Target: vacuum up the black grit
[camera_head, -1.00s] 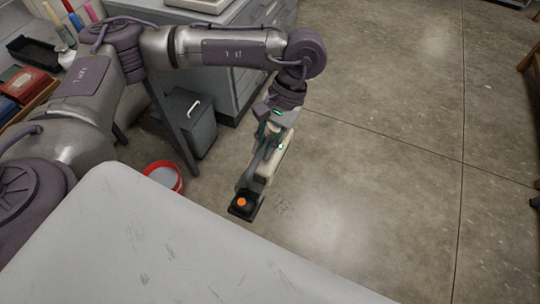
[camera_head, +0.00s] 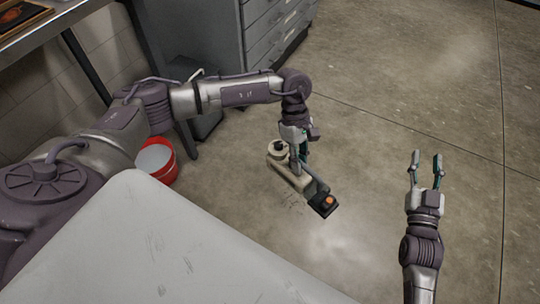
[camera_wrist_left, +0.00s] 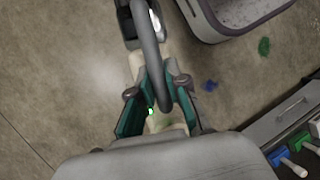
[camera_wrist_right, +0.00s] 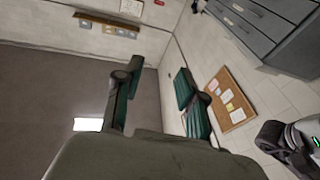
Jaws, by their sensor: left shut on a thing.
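My left gripper (camera_head: 299,160) is shut on the handle of a cream and dark handheld vacuum (camera_head: 287,175), low over the floor. The vacuum's dark end with an orange spot (camera_head: 328,201) points toward the lower right. In the left wrist view the grey handle (camera_wrist_left: 150,50) runs between the fingers (camera_wrist_left: 155,95). Faint black grit (camera_head: 293,206) lies on the concrete just left of the dark end; I cannot tell whether the vacuum touches the floor. My right gripper (camera_head: 426,168) is open and empty, raised at the right; its fingers also show in the right wrist view (camera_wrist_right: 155,95).
A red-rimmed bucket (camera_head: 157,160) stands on the floor at left. A grey drawer cabinet (camera_head: 225,40) stands behind. Open floor (camera_head: 410,80) lies to the right.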

